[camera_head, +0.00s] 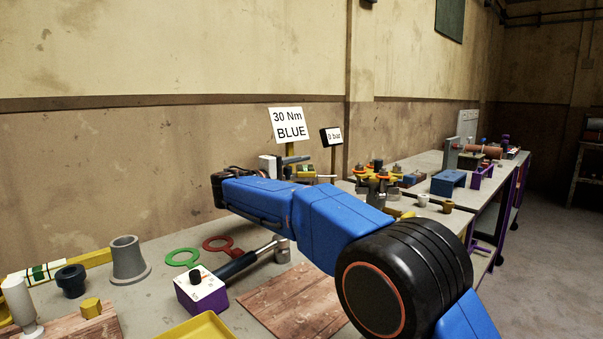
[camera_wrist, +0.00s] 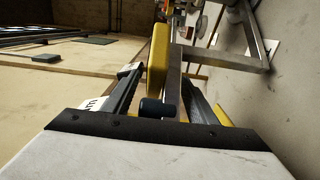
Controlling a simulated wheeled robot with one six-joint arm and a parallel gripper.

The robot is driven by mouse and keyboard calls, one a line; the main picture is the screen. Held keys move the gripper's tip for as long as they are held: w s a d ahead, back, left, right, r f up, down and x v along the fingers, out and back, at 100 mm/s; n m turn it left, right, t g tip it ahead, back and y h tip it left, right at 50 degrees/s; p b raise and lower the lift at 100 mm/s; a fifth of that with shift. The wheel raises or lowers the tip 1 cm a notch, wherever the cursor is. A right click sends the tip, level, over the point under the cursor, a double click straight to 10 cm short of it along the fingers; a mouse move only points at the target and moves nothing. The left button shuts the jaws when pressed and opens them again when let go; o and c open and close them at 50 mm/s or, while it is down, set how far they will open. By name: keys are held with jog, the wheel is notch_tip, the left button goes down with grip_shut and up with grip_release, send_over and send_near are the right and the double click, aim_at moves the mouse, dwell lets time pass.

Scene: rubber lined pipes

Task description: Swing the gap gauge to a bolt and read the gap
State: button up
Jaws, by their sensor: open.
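My gripper (camera_wrist: 165,88) is open in the wrist view, its dark fingers on either side of a yellow bar (camera_wrist: 158,60) and a dark blue knob (camera_wrist: 157,107). I cannot tell whether the fingers touch either one, or whether the bar belongs to the gap gauge. A flange assembly (camera_head: 376,184) with several bolts and orange parts stands on the bench, just right of that end. The gauge cannot be made out clearly there.
A sign reading "30 Nm BLUE" (camera_head: 289,124) and a "0 bar" display (camera_head: 331,136) stand behind my arm.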

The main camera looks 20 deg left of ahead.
jog(key=v, duration=1.7)
jog(key=shift+s, duration=0.15)
